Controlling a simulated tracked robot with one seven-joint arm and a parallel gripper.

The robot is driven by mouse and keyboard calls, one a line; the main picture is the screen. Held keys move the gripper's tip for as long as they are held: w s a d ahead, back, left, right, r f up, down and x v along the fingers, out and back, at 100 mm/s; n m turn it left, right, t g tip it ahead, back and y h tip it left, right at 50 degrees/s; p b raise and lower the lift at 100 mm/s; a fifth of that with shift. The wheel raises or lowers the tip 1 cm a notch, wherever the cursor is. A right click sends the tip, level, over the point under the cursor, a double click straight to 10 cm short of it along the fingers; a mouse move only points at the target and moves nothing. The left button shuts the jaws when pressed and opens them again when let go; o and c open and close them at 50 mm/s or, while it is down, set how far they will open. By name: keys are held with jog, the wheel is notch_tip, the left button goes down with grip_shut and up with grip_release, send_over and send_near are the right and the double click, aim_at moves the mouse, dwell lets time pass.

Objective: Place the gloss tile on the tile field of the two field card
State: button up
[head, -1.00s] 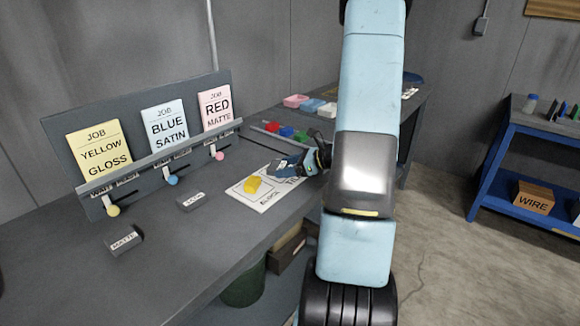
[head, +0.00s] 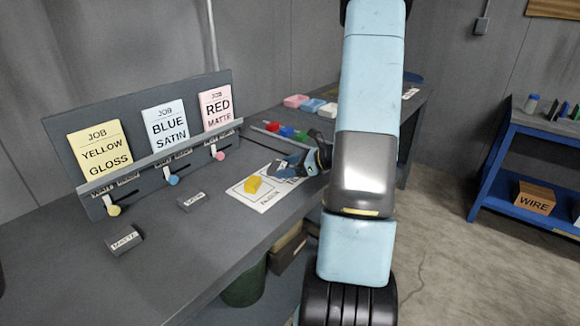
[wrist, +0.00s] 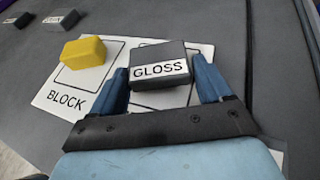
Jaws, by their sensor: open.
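The gloss tile (wrist: 160,66) is a dark grey block with a white GLOSS label. In the wrist view it sits on the right field of the white two field card (wrist: 50,97), the other field being marked BLOCK. A yellow block (wrist: 83,52) is on that BLOCK field; it also shows in the head view (head: 253,184). My gripper (wrist: 163,82) is open, its blue fingers on either side of the tile's near part with gaps visible. In the head view my gripper (head: 285,170) is low over the card (head: 270,200) and hides the tile.
Satin (head: 191,201) and matte (head: 124,241) tiles lie on the bench to the left. The job board with yellow (head: 100,155), blue (head: 166,128) and red (head: 216,107) cards stands behind. Red, blue and green blocks (head: 287,131) lie beyond the card.

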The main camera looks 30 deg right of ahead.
jog(key=shift+s+a+f, duration=0.2)
jog(key=shift+s+f, duration=0.05)
jog(key=shift+f, duration=0.1)
jog(key=shift+r, duration=0.2)
jog(key=v, duration=1.1)
jog(key=shift+w+r, duration=0.25)
jog(key=shift+r, duration=0.05)
jog(key=shift+s+d+r, duration=0.25)
jog(key=shift+s+r, duration=0.05)
jog(key=s+a+r+n+g+h, duration=0.1)
jog(key=s+a+r+n+g, duration=0.1)
jog(key=a+r+n+g, duration=0.25)
jog(key=s+a+r+n+g, duration=0.1)
jog(key=a+r+n, duration=0.2)
jog(key=a+n, duration=0.35)
jog(key=s+a+r+n+g+h, duration=0.1)
jog(key=s+a+r+n+g, duration=0.15)
jog(key=a, duration=0.55)
jog(key=s+a+r+n+t+h, duration=0.3)
jog(key=s+a+r+n+h, duration=0.3)
jog(key=n, duration=0.8)
jog(key=s+r+h, duration=0.1)
jog(key=s+r, duration=0.2)
jog(key=s, duration=0.1)
jog(key=shift+s+a+r, duration=0.25)
jog(key=shift+s+r, duration=0.05)
jog(key=shift+s, duration=0.1)
